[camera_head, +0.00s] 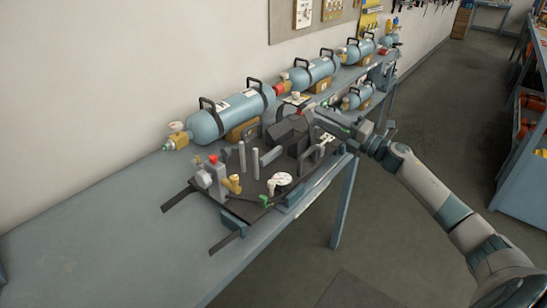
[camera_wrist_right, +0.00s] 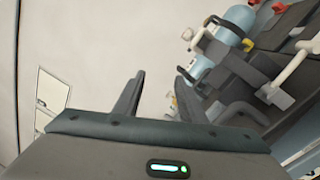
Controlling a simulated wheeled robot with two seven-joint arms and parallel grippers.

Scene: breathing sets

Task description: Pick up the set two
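Several breathing sets with pale blue cylinders, dark handles and yellow-brown fittings stand in a row along the wall. The nearest set (camera_head: 232,112) lies at the left, a second set (camera_head: 318,70) behind it, and a third set (camera_head: 358,50) farther back. I cannot tell by any label which is set two. My right gripper (camera_head: 318,112) is near the dark block on the bench, in front of the second set and apart from it. In the right wrist view its two fingers (camera_wrist_right: 158,95) are spread with nothing between them. A blue cylinder (camera_wrist_right: 228,40) shows beyond them at the right. My left gripper is out of view.
A dark fixture plate (camera_head: 240,208) with upright posts, a brass fitting and a round white gauge (camera_head: 280,180) sits on the blue bench (camera_head: 110,230). Another cylinder (camera_head: 357,96) lies lower behind my right gripper. The bench's left part is clear. Blue shelving (camera_head: 515,170) stands at the right.

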